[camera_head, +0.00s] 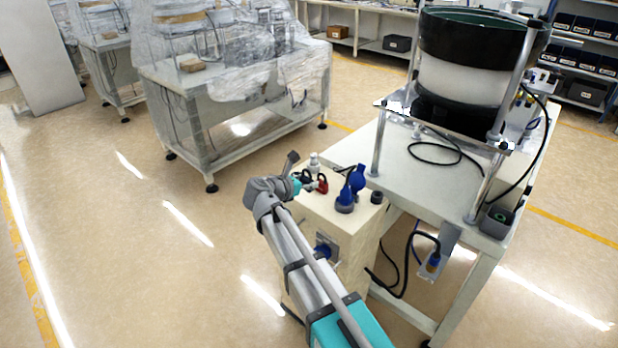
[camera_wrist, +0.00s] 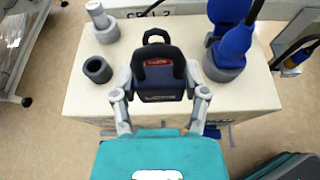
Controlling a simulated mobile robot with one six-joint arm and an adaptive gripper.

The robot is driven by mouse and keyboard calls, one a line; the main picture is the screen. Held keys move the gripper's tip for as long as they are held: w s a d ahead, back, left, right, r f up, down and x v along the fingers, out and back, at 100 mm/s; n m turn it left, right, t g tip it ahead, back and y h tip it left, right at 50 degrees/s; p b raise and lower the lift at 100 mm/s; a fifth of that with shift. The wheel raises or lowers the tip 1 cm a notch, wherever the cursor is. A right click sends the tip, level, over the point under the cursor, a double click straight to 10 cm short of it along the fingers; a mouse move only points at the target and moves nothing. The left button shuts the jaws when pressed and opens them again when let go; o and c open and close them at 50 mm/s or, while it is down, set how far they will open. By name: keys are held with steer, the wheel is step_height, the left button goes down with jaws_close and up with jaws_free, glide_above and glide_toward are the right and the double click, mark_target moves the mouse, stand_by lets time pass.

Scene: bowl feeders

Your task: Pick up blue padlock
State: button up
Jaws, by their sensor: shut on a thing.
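The blue padlock (camera_wrist: 160,89) is dark navy with a black upper part and a black loop, and sits between the fingers of my gripper (camera_wrist: 159,78) in the wrist view. The fingers press on its two sides, so my gripper is shut on it. A red patch with lettering shows at its upper part; I cannot tell whether this is a label or another thing behind. In the head view my gripper (camera_head: 299,183) is at the left edge of the cream box top, and the blue padlock is not clearly seen. A red padlock (camera_head: 322,184) is just right of it.
The cream box (camera_head: 345,222) also bears blue plugs (camera_head: 345,197), a grey-white fitting (camera_head: 314,162) and a dark ring (camera_head: 377,197). A bowl feeder (camera_head: 470,75) stands on the table (camera_head: 408,170) to the right. Open floor (camera_head: 130,250) lies to the left.

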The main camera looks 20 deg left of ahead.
mark_target(302, 176)
steer(key=s+r+p, duration=0.1)
steer(key=r, duration=0.1)
steer(key=s+r+p, duration=0.2)
steer(key=shift+a, duration=0.2)
steer(key=d+p+v, duration=0.1)
steer(key=p+v, duration=0.2)
steer(key=v, duration=0.5)
steer(key=shift+s, duration=0.7)
steer(key=shift+r, duration=0.1)
